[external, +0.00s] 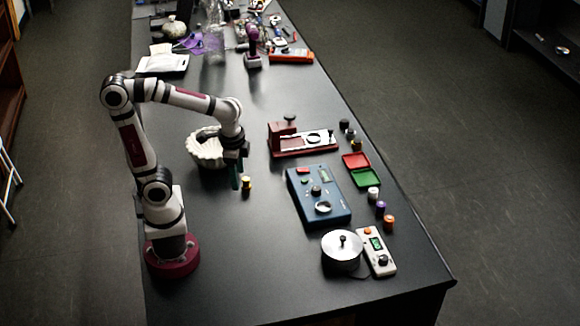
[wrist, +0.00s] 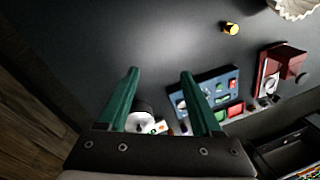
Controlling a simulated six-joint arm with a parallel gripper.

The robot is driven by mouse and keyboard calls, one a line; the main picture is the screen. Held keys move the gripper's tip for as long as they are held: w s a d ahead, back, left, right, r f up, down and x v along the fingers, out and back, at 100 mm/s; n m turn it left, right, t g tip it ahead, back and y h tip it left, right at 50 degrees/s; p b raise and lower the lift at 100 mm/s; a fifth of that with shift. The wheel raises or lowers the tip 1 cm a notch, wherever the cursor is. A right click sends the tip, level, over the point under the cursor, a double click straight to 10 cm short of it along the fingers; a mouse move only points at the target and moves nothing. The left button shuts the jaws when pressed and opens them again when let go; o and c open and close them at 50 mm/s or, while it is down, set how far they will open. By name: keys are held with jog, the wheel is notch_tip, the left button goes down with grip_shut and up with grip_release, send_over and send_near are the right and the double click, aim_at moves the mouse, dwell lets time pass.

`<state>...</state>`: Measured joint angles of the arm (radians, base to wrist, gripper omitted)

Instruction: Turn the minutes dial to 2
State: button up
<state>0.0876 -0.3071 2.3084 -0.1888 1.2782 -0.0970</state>
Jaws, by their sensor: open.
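A white handheld unit (external: 376,251) lies near the front right of the table, with an orange knob (external: 368,231), a green display and a black knob (external: 383,259). A blue box (external: 318,195) with a small display and knobs lies behind it. No dial markings are readable, so I cannot tell which knob is the minutes dial. My gripper (external: 236,184) points down left of the blue box, well apart from both units. In the wrist view its green fingers (wrist: 160,72) are spread and empty, partly covering the blue box (wrist: 204,88) and white unit (wrist: 160,128).
A round silver pot (external: 341,251) stands against the white unit's left side. A small yellow-and-black piece (external: 246,185) stands beside my gripper. A white fluted bowl (external: 207,150) is behind it. Red and green trays (external: 364,178) and several small knobs line the right edge.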

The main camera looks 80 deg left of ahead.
jog(key=w+d+n+t, duration=0.1)
jog(key=w+d, duration=0.3)
jog(key=w, duration=0.5)
jog(key=w+d+t, duration=0.1)
jog(key=w+d, duration=0.4)
jog(key=w, duration=0.4)
jog(key=n+t+h, duration=0.1)
jog(key=t+h, duration=0.1)
send_near(384, 258)
jog(key=x, duration=0.7)
jog(key=shift+w+f, duration=0.1)
jog(key=shift+f, duration=0.05)
jog(key=shift+w+f, duration=0.2)
jog(key=shift+f, duration=0.3)
jog(key=shift+c, duration=0.3)
grip_shut()
